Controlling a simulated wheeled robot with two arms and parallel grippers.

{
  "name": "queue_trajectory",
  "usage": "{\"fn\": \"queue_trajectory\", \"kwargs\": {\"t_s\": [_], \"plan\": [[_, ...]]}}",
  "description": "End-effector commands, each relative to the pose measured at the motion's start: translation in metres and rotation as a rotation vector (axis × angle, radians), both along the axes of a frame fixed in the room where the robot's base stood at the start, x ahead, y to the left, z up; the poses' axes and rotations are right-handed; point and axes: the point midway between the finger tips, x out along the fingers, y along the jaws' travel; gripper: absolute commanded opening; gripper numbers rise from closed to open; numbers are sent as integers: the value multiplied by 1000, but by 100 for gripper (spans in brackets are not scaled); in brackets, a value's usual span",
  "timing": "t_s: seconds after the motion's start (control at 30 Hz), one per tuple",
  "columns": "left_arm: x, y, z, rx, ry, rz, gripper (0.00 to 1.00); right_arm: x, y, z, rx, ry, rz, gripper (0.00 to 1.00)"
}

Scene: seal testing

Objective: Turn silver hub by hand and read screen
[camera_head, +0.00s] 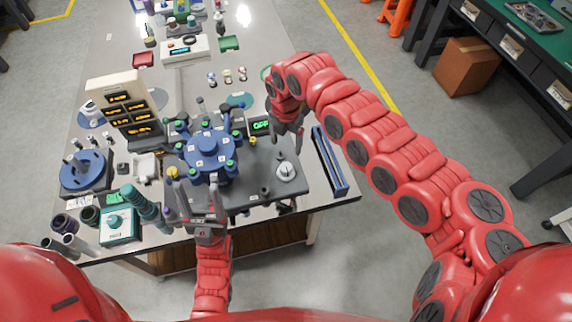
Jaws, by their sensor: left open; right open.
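A round silver hub (286,172) sits on the right part of a dark grey base plate (262,190). A small dark screen (261,127) with green characters, which look like "OFF", stands at the plate's back edge. A blue round fixture (209,150) with several arms stands on the plate's left part. My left gripper (203,192) is open at the plate's front edge, just in front of the blue fixture and left of the hub. My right gripper (289,128) is open, behind the hub and right of the screen; its fingers are partly hidden by its own wrist.
A blue rail (329,160) lies right of the plate near the table edge. A blue round stand (85,172), a teal box (117,226) and dark cylinders crowd the left. A cream display panel (126,107) stands behind. The floor to the right is clear near the table.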

Motion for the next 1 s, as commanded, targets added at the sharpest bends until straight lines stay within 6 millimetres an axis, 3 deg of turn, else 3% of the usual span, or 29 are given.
{"fn": "queue_trajectory", "kwargs": {"t_s": [0.2, 0.5, 0.7, 1.0], "plan": [[0, 0, 18, 0, 0, 0, 64, -2, 3, -51, 4, 5, 1, 82], [0, 0, 24, 0, 0, 0, 64, 0, 2, -110, 4, 0, -1, 82], [0, 0, 25, 0, 0, 0, 64, -1, 1, -126, 2, 0, -1, 82], [0, 0, 25, 0, 0, 0, 64, 0, 0, -128, 1, -2, -1, 82]]}}
